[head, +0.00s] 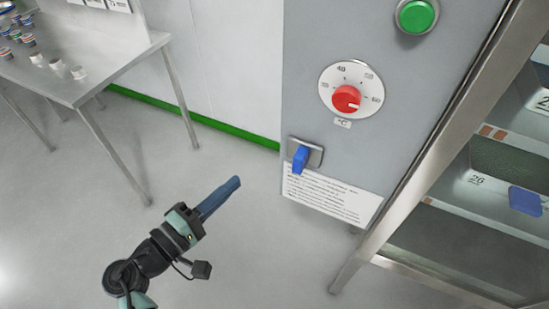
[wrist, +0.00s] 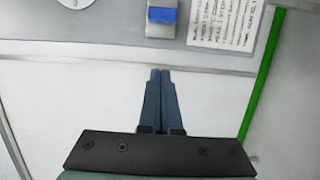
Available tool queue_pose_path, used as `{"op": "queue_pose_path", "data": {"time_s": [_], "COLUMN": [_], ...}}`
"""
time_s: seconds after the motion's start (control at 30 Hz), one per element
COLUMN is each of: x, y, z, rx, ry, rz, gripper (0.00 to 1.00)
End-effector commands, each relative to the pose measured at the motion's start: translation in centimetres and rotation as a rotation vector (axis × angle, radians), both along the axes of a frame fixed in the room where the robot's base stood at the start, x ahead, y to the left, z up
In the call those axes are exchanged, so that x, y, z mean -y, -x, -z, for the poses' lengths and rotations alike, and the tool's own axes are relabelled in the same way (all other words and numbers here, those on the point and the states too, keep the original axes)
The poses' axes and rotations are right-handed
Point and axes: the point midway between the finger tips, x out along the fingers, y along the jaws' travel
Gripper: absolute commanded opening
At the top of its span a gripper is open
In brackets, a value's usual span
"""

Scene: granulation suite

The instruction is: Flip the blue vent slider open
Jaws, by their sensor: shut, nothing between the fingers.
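The blue vent slider (head: 300,158) sits on a small metal plate (head: 314,155) on the grey cabinet front, under the red dial. In the wrist view the blue slider (wrist: 162,15) shows at the top, ahead of the fingertips. My gripper (head: 238,181) is shut and empty, to the left of the slider and a little below it in the head view. In the wrist view my gripper (wrist: 160,72) has its two blue fingers together, apart from the slider.
A red temperature dial (head: 346,99) and a green button (head: 416,15) are above on the cabinet (head: 300,60). A printed label (head: 330,195) lies below the slider. A shelf rack (head: 440,140) stands right. A table (head: 110,75) with small containers is at upper left.

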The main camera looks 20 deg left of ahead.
Motion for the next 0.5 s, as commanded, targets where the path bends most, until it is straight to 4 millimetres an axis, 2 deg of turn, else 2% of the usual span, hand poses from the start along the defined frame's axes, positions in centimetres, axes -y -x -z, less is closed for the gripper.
{"op": "queue_pose_path", "data": {"time_s": [0.37, 0.5], "x": [0.0, 0.3], "y": [0.1, -0.9], "z": [0.0, -0.1], "rx": [0.004, 0.004], "ry": [0.008, 0.008], "rz": [0.000, 0.001], "gripper": [0.00, 0.00]}}
